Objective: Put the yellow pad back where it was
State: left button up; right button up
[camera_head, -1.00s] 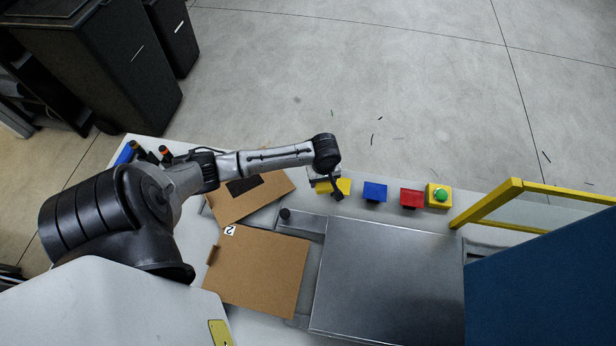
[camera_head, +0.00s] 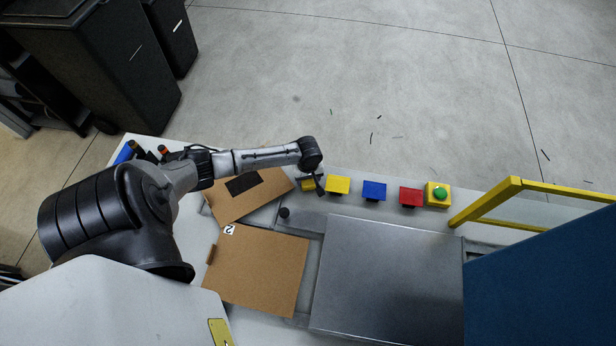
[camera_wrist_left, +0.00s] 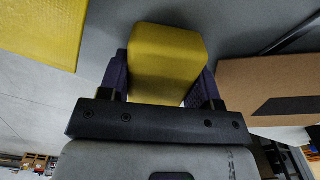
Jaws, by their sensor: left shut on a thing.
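My left gripper (camera_head: 309,186) is shut on a yellow block-shaped pad (camera_wrist_left: 166,62), which sits between its two dark fingers in the left wrist view. A small part of this yellow pad (camera_head: 306,184) shows under the wrist in the head view, and the rest is hidden. A second flat yellow piece (camera_head: 338,185) stands just right of the gripper, at the left end of a row of colored pieces. It also shows at the upper left of the left wrist view (camera_wrist_left: 42,28), apart from the held pad. My right gripper is not in view.
A blue piece (camera_head: 374,191), a red piece (camera_head: 411,197) and a yellow box with a green button (camera_head: 438,194) continue the row. Cardboard pieces (camera_head: 255,270) (camera_head: 225,203) lie left of a metal plate (camera_head: 385,275). A yellow frame (camera_head: 488,205) rises at the right.

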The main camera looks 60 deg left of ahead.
pick_arm(q)
jog(key=shift+f, duration=0.1)
jog(key=o, duration=0.6)
notch_tip(320, 180, up, 11)
jog(key=shift+r+p, duration=0.15)
jog(key=shift+p, duration=0.3)
jog(key=s+d+f+m+t, duration=0.1)
jog(key=s+d+m, duration=0.4)
jog(key=d, duration=0.3)
jog(key=s+d+m, duration=0.4)
jog(key=d+m, duration=0.1)
jog(key=d, duration=0.4)
jog(key=shift+s+d+r+m+t, duration=0.45)
jog(key=shift+s+d+r+m, duration=0.55)
jog(key=shift+s+m, duration=0.2)
jog(key=shift+s+d+r+m+t, duration=0.4)
jog(key=shift+s+d+r+m, duration=0.6)
jog(key=shift+s, duration=0.3)
jog(key=shift+s+d+r+m+t, duration=0.45)
jog(key=shift+s+d+r+m, duration=0.4)
jog(key=shift+s+r+m, duration=0.35)
